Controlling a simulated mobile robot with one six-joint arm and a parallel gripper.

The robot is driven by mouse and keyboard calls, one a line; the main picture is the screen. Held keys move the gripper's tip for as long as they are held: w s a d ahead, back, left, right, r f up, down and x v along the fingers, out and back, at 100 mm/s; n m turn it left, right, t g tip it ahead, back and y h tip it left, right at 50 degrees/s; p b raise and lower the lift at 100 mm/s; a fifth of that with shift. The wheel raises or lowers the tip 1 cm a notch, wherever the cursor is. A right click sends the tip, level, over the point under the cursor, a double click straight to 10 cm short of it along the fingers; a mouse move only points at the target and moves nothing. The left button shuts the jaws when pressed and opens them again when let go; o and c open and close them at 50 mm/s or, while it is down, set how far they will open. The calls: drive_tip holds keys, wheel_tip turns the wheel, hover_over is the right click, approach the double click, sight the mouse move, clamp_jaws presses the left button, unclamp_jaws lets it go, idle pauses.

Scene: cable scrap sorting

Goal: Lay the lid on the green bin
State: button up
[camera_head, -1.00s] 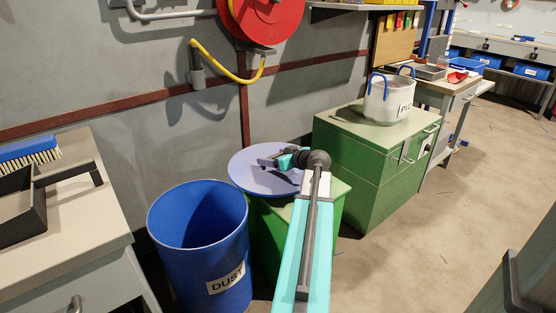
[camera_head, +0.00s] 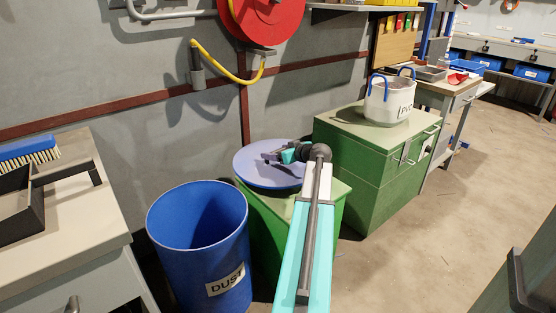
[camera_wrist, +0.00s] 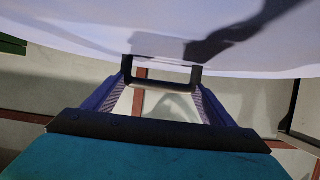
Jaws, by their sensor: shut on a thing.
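The lid (camera_head: 270,172) is a round, flat, lavender-blue disc over the back left of the green bin (camera_head: 262,224) in the head view. The bin is box-shaped, with a paler top edge. The lid hides much of its top, and I cannot tell whether the lid touches it. My gripper (camera_head: 272,157) is above the lid, shut on its dark handle. In the wrist view, the black bracket handle (camera_wrist: 163,86) sits between the fingertips, and the pale lid face (camera_wrist: 85,28) fills the top of the picture.
A blue bin marked DUST (camera_head: 228,284) stands close on the left. A green cabinet (camera_head: 372,170) with a white tub (camera_head: 388,101) stands to the right. The grey wall (camera_head: 180,130) is close behind, with a yellow hose (camera_head: 228,80). Open floor (camera_head: 440,220) lies at the right.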

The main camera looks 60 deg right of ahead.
sight(296, 171)
drive_tip(key=shift+f+b, duration=0.65)
drive_tip(key=shift+f, duration=1.05)
drive_tip(key=o, duration=1.4)
drive_tip(key=shift+f, duration=0.1)
drive_tip(key=shift+s, duration=0.1)
drive_tip(key=p+v, duration=0.2)
drive_tip(key=v, duration=1)
